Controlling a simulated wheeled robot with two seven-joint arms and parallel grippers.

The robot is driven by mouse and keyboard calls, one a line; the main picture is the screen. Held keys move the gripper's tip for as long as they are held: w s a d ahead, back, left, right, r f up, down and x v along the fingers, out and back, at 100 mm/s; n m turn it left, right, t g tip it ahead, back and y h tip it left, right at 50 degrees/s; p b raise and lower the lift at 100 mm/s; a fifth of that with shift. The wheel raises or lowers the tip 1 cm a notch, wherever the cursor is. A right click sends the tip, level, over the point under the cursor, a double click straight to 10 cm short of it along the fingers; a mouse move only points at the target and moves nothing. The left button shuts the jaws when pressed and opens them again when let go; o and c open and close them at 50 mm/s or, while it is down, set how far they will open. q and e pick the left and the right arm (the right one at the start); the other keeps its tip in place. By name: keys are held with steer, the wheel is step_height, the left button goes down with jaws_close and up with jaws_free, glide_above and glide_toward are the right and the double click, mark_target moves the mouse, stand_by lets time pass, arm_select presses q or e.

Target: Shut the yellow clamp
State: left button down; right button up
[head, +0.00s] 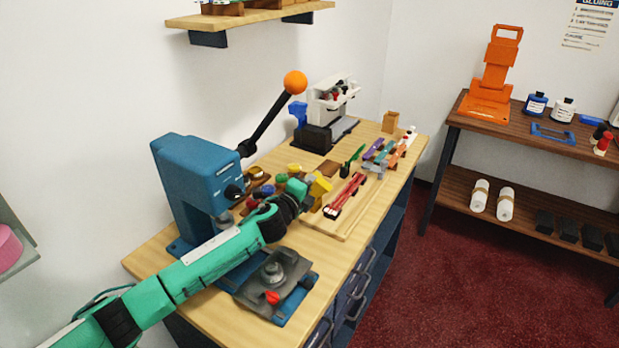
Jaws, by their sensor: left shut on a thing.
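The yellow clamp (320,186) is at the front left end of the row of coloured clamps on the wooden counter. My left gripper (306,192) reaches over the counter from the left and is shut on the yellow clamp. The gripper and wrist cover part of the clamp, and it is too small to tell how far its jaws are open. My right gripper is not in view.
A red clamp (344,196) lies on the board right of the yellow one. A blue press (190,185) with an orange-knobbed lever (295,83) stands behind my forearm. A grey clamping fixture (273,275) sits at the counter's near end.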

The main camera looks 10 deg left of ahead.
arm_select(q)
steer(key=shift+s+d+m, duration=0.1)
steer(key=shift+d+m, duration=0.15)
steer(key=shift+m, duration=0.35)
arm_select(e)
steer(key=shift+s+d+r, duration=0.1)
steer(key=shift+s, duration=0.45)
arm_select(q)
steer(key=c, duration=1.4)
jaws_free()
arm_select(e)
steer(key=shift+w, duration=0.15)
